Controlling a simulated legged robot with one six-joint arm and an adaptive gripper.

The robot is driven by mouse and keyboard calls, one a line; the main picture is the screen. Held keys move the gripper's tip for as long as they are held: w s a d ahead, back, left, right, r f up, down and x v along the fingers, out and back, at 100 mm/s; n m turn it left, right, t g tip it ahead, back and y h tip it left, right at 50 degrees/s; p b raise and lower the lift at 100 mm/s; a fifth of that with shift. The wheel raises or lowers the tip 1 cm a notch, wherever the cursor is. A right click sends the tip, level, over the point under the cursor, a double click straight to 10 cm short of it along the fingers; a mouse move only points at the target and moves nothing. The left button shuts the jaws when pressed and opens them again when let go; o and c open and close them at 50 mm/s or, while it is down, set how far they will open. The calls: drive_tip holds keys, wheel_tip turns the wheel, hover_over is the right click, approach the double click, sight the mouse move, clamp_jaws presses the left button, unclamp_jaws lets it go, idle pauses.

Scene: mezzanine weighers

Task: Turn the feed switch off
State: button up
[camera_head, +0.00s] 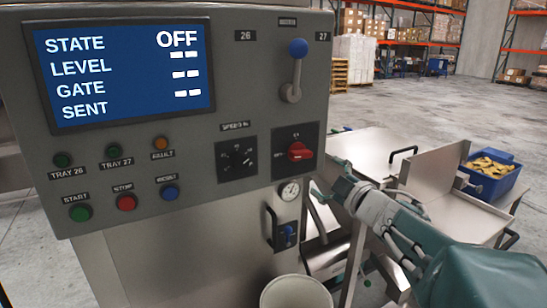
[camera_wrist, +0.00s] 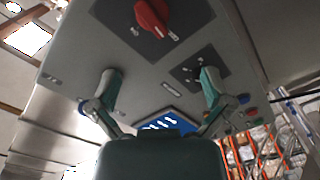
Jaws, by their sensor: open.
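The control panel (camera_head: 110,215) fills the left of the head view. A red rotary switch (camera_head: 300,151) on a dark square plate sits at its lower right, its handle lying roughly sideways; its label is too small to read. The screen (camera_head: 125,70) reads STATE OFF. In the wrist view the red switch (camera_wrist: 152,15) is at the top, beyond the fingertips. My gripper (camera_head: 328,180) is just right of and below the switch, at the panel's right edge. In the wrist view my gripper (camera_wrist: 160,80) has its fingers wide apart with nothing between them, clear of the switch.
A blue-knobbed lever (camera_head: 297,65) stands above the switch. A black speed dial (camera_head: 236,157) is to its left, with several coloured buttons (camera_head: 125,202) farther left. Steel trays (camera_head: 375,150) and a blue crate (camera_head: 490,178) are at right.

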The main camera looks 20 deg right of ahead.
sight(304, 157)
drive_tip(key=w+m, duration=0.7)
drive_tip(key=w+a+m, duration=0.1)
drive_tip(key=w+m, duration=0.3)
drive_tip(key=shift+w, duration=0.25)
idle(0.3)
drive_tip(key=c, duration=0.9)
